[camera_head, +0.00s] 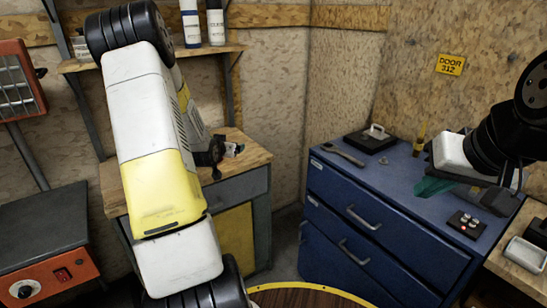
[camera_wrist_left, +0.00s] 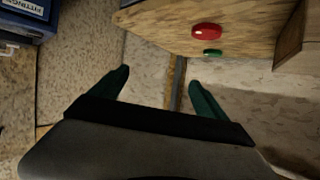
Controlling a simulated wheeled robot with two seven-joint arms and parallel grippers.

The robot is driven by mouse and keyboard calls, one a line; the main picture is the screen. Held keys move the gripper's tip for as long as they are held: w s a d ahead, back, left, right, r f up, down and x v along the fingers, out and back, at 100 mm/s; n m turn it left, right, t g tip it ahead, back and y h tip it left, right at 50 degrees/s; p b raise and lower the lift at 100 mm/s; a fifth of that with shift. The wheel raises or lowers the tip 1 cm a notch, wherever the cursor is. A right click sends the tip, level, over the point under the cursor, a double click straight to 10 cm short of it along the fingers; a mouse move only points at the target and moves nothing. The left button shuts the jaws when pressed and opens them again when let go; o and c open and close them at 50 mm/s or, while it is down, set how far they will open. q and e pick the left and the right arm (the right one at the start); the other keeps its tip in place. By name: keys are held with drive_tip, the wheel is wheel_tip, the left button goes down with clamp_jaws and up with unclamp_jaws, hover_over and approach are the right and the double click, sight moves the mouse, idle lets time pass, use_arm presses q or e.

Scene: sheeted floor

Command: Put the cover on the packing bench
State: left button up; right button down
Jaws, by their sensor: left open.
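A dark flat square piece with a pale raised handle (camera_head: 376,132) lies at the back of the blue drawer cabinet; it may be the cover, but I cannot be sure. A wood-topped bench (camera_head: 248,158) with grey drawers stands behind my left arm; I cannot tell whether it is the packing bench. My left gripper (camera_wrist_left: 158,86) is open in the left wrist view, its green fingers apart with nothing between them. In the head view my left forearm hides much of that area. My right gripper (camera_head: 432,186) is over the cabinet's right part; its green fingertips are partly hidden.
The blue cabinet (camera_head: 365,205) also holds a wrench-like tool (camera_head: 341,154) and a small button box (camera_head: 465,224). A pale tray (camera_head: 526,254) is at lower right. In the left wrist view, a wooden surface bears a red round piece (camera_wrist_left: 206,31) and a green one (camera_wrist_left: 212,52).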

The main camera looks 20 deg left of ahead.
use_arm(q)
drive_tip(key=s+d+r+m+g+h, duration=0.15)
drive_tip(key=s+d+r+g, duration=0.25)
drive_tip(key=s+d+r, duration=1.05)
drive_tip(key=s+d+r+g+h, duration=0.1)
drive_tip(key=s+d, duration=0.4)
drive_tip(key=s, duration=0.5)
drive_tip(key=s+d+r+g+h, duration=0.2)
drive_tip(key=s+d, duration=0.4)
drive_tip(key=s, duration=0.3)
drive_tip(key=shift+s, duration=0.4)
